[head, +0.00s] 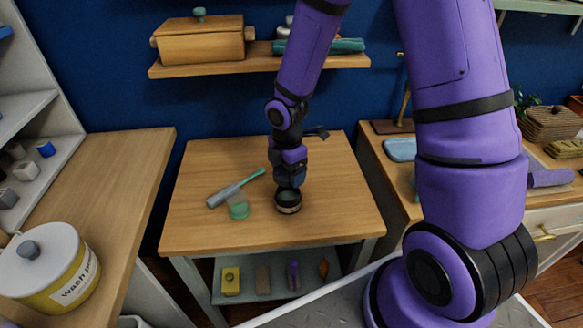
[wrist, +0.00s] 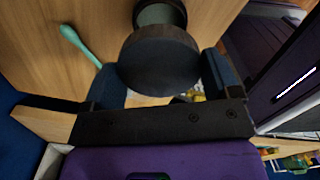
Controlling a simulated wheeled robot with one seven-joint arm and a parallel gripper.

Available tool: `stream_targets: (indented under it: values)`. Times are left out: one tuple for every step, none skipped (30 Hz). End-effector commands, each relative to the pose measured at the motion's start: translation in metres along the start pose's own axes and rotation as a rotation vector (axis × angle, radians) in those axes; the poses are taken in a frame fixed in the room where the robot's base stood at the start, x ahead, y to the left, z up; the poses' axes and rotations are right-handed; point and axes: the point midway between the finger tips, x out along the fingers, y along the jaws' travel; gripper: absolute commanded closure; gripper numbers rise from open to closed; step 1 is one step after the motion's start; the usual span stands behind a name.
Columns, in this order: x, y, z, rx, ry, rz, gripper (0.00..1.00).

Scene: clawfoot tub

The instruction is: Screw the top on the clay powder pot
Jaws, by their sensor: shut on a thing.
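My gripper (head: 289,182) points down over the middle of the wooden table. In the wrist view its two dark fingers (wrist: 160,78) are on either side of a dark round top (wrist: 160,58), shut on it. Beyond the top, in line with it, shows part of a pot (wrist: 161,13) with a grey-green face and a dark rim, cut by the frame's edge. In the head view the dark pot (head: 288,203) with a pale band stands upright on the table, right under my gripper. I cannot tell whether top and pot touch.
The table (head: 335,215) is clear to the right. A yellow wash jar (head: 55,285) stands on the left counter. A shelf (head: 255,63) hangs behind.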

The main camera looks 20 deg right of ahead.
Motion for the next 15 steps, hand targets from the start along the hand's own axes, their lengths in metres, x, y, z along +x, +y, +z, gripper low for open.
stream_targets:
  values:
    - [0.0,0.0,0.0,0.0,0.0,0.0,0.38]
    - [0.0,0.0,0.0,0.001,0.0,0.0,0.38]
    - [0.0,0.0,0.0,0.001,0.0,0.0,0.38]
    - [0.0,0.0,0.0,0.001,0.0,0.0,0.38]
    - [0.0,0.0,0.001,0.001,0.0,0.0,0.38]
    - [0.002,0.0,0.0,0.0,0.0,0.0,0.38]
    - [0.003,0.0,0.0,0.0,0.0,-0.001,0.38]
    - [0.004,0.0,0.0,0.0,0.0,-0.001,0.38]
    - [0.006,0.0,0.0,0.0,0.0,-0.001,0.38]
    - [0.007,0.0,0.0,0.001,0.0,-0.001,0.38]
    - [0.009,0.0,0.0,0.0,0.0,-0.001,0.38]
    - [0.011,0.0,0.0,0.0,0.0,-0.001,0.38]
    - [0.013,0.0,0.0,0.0,0.0,-0.002,0.38]
    - [0.016,0.0,0.0,0.0,0.0,-0.002,0.38]
    - [0.019,0.0,0.0,0.0,0.0,-0.001,0.38]
